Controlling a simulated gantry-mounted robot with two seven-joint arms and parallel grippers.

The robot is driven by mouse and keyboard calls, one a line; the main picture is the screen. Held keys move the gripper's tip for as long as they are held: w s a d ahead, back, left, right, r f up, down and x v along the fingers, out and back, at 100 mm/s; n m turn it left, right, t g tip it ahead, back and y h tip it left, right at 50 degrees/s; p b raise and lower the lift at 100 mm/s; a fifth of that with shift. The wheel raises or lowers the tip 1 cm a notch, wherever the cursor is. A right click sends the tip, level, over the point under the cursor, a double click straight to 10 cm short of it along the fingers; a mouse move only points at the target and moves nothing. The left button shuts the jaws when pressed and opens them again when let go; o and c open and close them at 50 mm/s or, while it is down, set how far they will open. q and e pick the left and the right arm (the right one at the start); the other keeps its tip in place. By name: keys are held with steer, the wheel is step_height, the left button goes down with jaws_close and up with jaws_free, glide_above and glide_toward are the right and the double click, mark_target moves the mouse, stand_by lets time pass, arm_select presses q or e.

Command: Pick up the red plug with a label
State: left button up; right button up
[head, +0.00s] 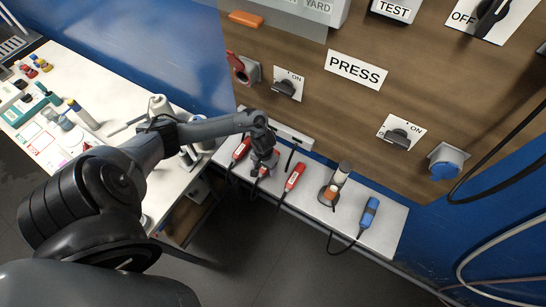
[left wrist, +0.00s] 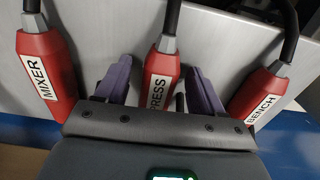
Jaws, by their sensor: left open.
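Three red plugs with white labels and black cables lie on the white shelf. In the left wrist view they read MIXER (left wrist: 45,72), PRESS (left wrist: 161,68) and BENCH (left wrist: 258,95). My left gripper (left wrist: 158,72) is open, with one purple finger on each side of the PRESS plug and a gap to each. In the head view my left gripper (head: 264,168) is down over the middle red plug and hides most of it. The other two red plugs (head: 240,149) (head: 294,178) lie to its left and right; their labels are too small to read here.
Right along the shelf (head: 392,228) are an orange-and-grey upright item (head: 333,188) and a blue plug (head: 369,212). The wooden panel (head: 300,60) behind bears a PRESS sign (head: 356,69), a red socket (head: 238,68) and knobs. A cluttered white table (head: 105,85) stands left.

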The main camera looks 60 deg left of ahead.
arm_select(q)
steer(key=shift+c, duration=0.3)
steer(key=c, duration=1.1)
steer(key=shift+o, duration=0.2)
steer(key=shift+r, duration=0.1)
